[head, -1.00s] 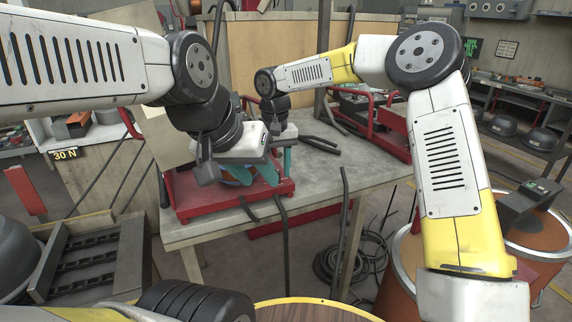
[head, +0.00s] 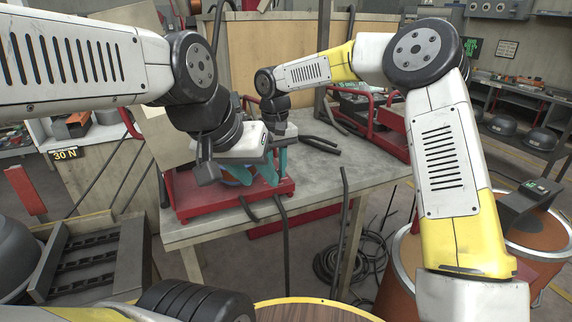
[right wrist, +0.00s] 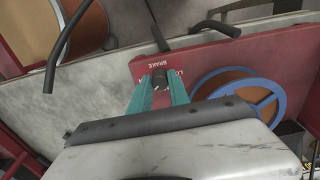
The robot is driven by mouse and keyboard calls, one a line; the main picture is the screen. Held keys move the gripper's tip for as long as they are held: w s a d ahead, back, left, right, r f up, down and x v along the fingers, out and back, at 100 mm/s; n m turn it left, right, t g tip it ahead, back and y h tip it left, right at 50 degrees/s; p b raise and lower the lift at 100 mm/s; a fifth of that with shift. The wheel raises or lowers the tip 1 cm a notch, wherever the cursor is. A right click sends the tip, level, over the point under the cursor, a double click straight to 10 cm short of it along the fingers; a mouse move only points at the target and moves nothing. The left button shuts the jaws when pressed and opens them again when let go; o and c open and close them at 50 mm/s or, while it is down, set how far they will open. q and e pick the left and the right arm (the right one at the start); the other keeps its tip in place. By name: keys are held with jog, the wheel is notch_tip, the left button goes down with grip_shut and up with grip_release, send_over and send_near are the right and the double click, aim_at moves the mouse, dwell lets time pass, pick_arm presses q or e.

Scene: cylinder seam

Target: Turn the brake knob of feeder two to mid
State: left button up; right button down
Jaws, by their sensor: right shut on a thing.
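The brake knob (right wrist: 159,76) is a small dark knob on a red panel marked BRAKE in the right wrist view. My right gripper (right wrist: 158,88) is shut on it, with a teal finger on each side. In the head view the feeder's red base (head: 198,199) sits on the grey table. A reel with a blue rim (right wrist: 273,104) is on the red panel to the right of the knob. The knob is hidden in the head view, and its setting is hard to read.
Another red-framed feeder (head: 375,128) stands at the back right of the table (head: 325,180). Black cable pieces (head: 320,146) lie between the feeders and hang over the front edge. Copper-coloured drums (head: 545,228) stand at the right.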

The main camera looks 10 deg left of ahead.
jog(key=n, duration=0.5)
jog(key=shift+r, duration=0.1)
jog(key=n, duration=0.5)
dwell(0.4)
jog(key=c, duration=1.2)
grip_release()
jog(key=shift+c, duration=0.2)
notch_tip(320, 180, up, 7)
jog(key=shift+r, duration=0.35)
